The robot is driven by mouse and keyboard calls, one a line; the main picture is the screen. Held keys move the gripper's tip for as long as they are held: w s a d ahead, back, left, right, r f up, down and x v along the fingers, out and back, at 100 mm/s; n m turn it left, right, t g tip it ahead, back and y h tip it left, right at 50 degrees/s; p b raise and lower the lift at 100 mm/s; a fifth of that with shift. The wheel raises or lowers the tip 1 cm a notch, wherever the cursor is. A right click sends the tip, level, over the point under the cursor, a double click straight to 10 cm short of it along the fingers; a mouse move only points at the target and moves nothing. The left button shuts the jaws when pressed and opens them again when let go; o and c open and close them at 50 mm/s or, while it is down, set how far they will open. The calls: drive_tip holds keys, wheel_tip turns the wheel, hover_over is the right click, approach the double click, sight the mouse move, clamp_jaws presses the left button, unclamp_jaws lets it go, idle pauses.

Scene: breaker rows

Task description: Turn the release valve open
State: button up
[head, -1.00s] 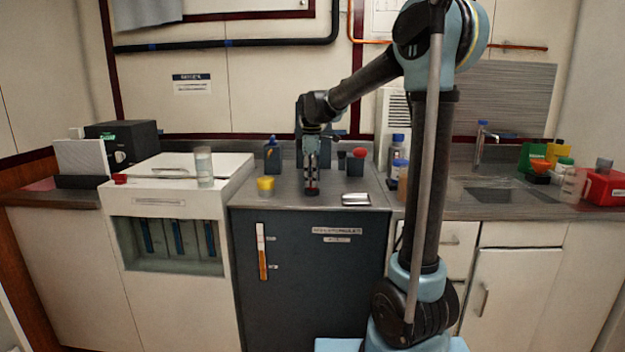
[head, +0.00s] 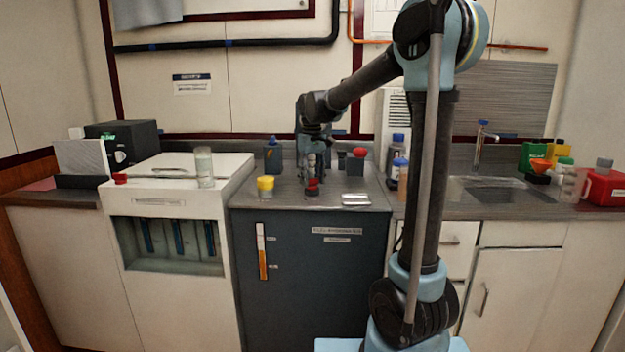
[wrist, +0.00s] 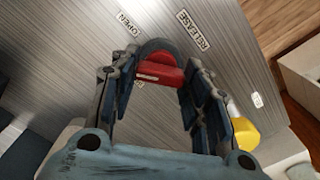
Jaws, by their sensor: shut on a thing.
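The release valve is a red bar handle (wrist: 157,72) on a dark round base, on the grey brushed-metal counter top. In the wrist view it lies between the two fingers of my gripper (wrist: 160,88), which is shut on it. A "RELEASE" label (wrist: 193,30) and an "OPEN" label (wrist: 129,23) lie on the counter beyond the handle. A smaller label by the handle is partly hidden. In the head view, my gripper (head: 313,170) points down over the red handle (head: 312,185).
A yellow-topped knob (head: 265,184) stands left of the valve, and a silver tray (head: 356,198) lies to its right. A red-topped dark object (head: 357,160) and a dark blue bottle (head: 272,155) stand behind. A glass jar (head: 204,168) is on the white unit at left.

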drive_tip(key=m, duration=0.3)
drive_tip(key=shift+w+m, duration=0.15)
drive_tip(key=shift+m, duration=1.95)
drive_tip(key=o, duration=1.1)
drive_tip(key=shift+c, duration=0.2)
wheel_tip(320, 180, up, 12)
